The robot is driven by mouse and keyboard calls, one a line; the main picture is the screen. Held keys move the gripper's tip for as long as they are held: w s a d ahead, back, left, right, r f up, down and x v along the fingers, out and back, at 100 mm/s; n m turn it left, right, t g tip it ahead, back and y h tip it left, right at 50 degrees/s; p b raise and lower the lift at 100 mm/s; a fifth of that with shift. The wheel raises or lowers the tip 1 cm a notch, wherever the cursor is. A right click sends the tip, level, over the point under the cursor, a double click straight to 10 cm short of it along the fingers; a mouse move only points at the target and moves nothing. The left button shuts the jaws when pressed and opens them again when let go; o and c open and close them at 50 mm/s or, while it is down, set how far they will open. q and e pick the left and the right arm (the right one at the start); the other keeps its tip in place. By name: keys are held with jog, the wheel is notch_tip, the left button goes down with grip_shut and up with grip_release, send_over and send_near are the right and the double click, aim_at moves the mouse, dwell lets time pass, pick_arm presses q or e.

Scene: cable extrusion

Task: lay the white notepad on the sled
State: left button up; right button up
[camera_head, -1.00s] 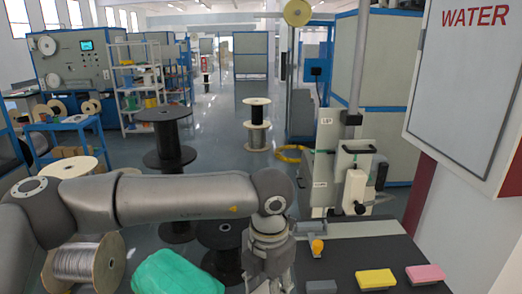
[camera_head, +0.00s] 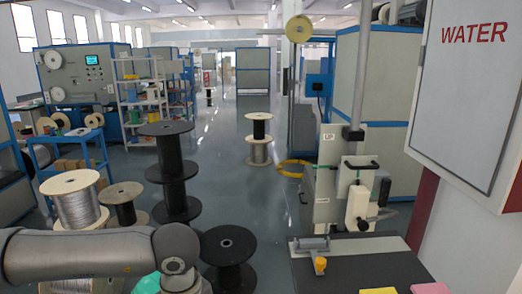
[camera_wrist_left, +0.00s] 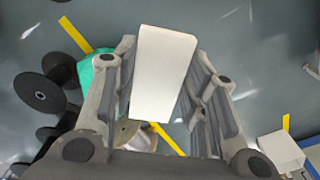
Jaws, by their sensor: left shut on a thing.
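The white notepad (camera_wrist_left: 160,75) is a plain white block in the left wrist view, upright between the two fingers of my left gripper (camera_wrist_left: 160,95). The gripper is shut on it, and floor shows around and beneath it. In the head view only part of my left arm shows at the lower left; its gripper and the notepad are out of that picture. I cannot tell for certain which thing is the sled. A grey fixture with an orange knob (camera_head: 320,264) sits at the back of the dark tabletop (camera_head: 345,272). My right gripper is in neither view.
A yellow block (camera_head: 378,291) and a pink block (camera_head: 430,288) lie at the tabletop's front. A machine with handles (camera_head: 358,205) stands behind it. Black spools (camera_head: 228,245) and a wire spool (camera_head: 72,205) stand left. A WATER cabinet (camera_head: 470,100) is at right.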

pick_arm(q)
jog(key=s+a+f+m, duration=0.2)
jog(key=s+a+m, duration=0.3)
jog(key=m, duration=0.5)
jog(key=shift+s+a, duration=0.2)
jog(key=shift+a, duration=0.45)
